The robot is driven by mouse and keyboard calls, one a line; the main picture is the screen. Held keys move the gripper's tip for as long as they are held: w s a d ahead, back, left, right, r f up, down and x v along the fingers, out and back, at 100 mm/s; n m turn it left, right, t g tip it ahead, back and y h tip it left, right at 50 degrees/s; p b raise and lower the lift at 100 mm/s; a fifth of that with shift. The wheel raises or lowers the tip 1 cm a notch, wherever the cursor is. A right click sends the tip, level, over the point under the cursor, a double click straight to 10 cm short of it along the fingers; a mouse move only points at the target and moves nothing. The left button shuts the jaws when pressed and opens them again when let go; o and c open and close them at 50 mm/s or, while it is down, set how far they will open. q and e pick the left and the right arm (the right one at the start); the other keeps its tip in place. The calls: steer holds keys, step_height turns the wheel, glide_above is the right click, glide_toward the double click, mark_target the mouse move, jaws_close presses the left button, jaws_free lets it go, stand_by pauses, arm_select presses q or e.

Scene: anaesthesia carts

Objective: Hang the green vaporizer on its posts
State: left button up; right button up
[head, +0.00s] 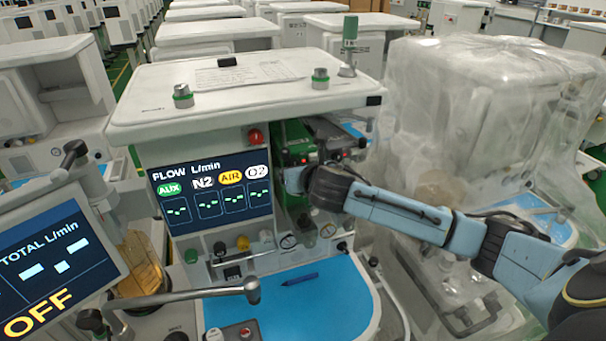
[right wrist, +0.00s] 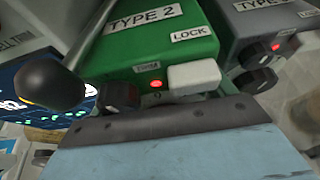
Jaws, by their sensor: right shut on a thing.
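The green vaporizer (head: 290,140) is at the right side of the anaesthesia machine, beside the flow screen. In the right wrist view it fills the upper middle (right wrist: 160,45), with "TYPE 2" and "LOCK" labels, a lit red lamp and a dark knob (right wrist: 118,97). My right gripper (head: 296,178) is at its front, shut on it; the fingertips are not clearly visible. A pale block (right wrist: 195,77) shows below the LOCK label. The posts are hidden, so I cannot tell whether the vaporizer is seated on them. My left gripper is out of view.
A grey vaporizer (head: 333,138) stands close to the right of the green one, also in the wrist view (right wrist: 268,30). The flow screen (head: 212,188) is close on the left. A blue worktop (head: 320,300) with a pen lies below. A plastic-covered machine (head: 480,110) stands right.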

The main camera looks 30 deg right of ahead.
steer(key=shift+w+d+r, duration=0.1)
steer(key=shift+w+d, duration=0.15)
steer(key=shift+w, duration=0.85)
steer(key=shift+w+d+r, duration=0.1)
steer(key=shift+w+d, duration=0.15)
steer(key=shift+w, duration=0.85)
steer(key=shift+f+b, duration=0.55)
steer(key=shift+f, duration=0.75)
stand_by(0.3)
steer(key=o, duration=1.7)
steer(key=shift+s, duration=0.15)
steer(key=shift+o, duration=0.6)
steer(key=b+v, duration=0.1)
steer(key=v, duration=1.2)
steer(key=shift+s, duration=0.3)
